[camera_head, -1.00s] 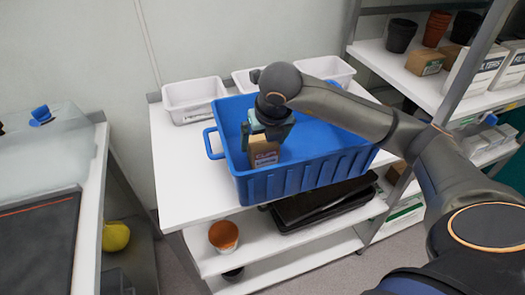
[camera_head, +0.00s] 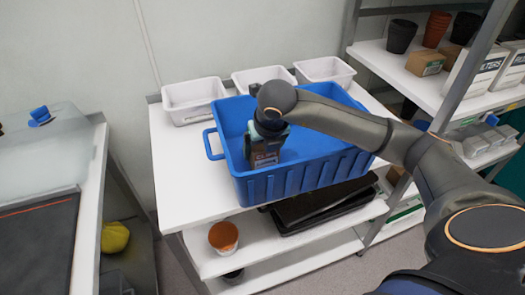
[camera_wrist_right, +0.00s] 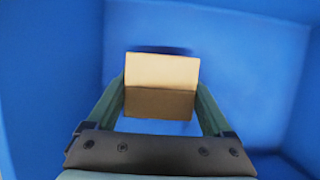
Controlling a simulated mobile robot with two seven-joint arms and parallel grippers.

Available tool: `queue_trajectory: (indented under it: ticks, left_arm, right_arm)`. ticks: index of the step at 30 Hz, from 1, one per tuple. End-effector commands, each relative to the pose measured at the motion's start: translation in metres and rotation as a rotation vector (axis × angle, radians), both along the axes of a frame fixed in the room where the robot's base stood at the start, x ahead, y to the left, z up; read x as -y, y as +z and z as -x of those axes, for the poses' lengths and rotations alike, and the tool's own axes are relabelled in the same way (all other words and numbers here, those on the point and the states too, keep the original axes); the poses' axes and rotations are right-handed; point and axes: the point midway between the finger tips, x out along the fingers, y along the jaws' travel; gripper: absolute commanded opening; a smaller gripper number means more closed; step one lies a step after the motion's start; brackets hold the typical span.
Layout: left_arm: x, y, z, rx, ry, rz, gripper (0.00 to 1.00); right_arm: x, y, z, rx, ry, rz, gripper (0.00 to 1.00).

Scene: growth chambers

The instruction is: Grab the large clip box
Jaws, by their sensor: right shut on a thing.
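The large clip box, a brown cardboard box (camera_head: 264,154) with a printed label, is inside the blue crate (camera_head: 290,182), near its left end. My right gripper (camera_head: 266,142) reaches down into the crate from above and is shut on the box. In the right wrist view the box (camera_wrist_right: 161,84) sits between the two fingers of the gripper (camera_wrist_right: 160,108), with blue crate floor around it. Whether the box touches the crate floor cannot be told. My left gripper is not in view.
Three white bins (camera_head: 193,101) stand along the back of the white table (camera_head: 180,178). An orange pot (camera_head: 223,236) and black trays (camera_head: 310,208) are on the shelf below. A rack (camera_head: 400,72) with pots and boxes stands at the right.

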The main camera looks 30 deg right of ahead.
Motion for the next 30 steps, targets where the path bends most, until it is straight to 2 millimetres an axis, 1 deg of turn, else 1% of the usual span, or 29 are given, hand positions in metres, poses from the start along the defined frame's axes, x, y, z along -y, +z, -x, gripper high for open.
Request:
queue_trajectory:
  ticks: [1,6,11,14,17,24,30]
  left_arm:
    - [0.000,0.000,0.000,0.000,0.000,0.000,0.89]
    - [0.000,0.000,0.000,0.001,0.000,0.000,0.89]
    - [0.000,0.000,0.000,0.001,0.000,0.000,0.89]
    - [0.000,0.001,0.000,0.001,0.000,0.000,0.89]
    - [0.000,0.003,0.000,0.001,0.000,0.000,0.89]
    - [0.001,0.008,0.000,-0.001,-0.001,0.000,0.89]
    - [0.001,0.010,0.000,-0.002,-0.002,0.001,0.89]
  right_arm:
    - [0.000,0.001,0.000,0.001,0.000,-0.001,0.44]
    - [0.000,0.001,0.000,0.001,0.000,0.000,0.26]
    - [0.000,0.001,0.000,0.002,0.000,0.000,0.26]
    - [0.000,0.004,-0.001,0.003,-0.001,0.000,0.25]
    - [0.000,0.016,-0.001,0.006,-0.001,0.000,0.25]
    - [0.000,0.066,-0.002,0.009,0.000,-0.001,0.25]
    - [-0.001,0.096,-0.001,0.005,0.001,-0.002,0.25]
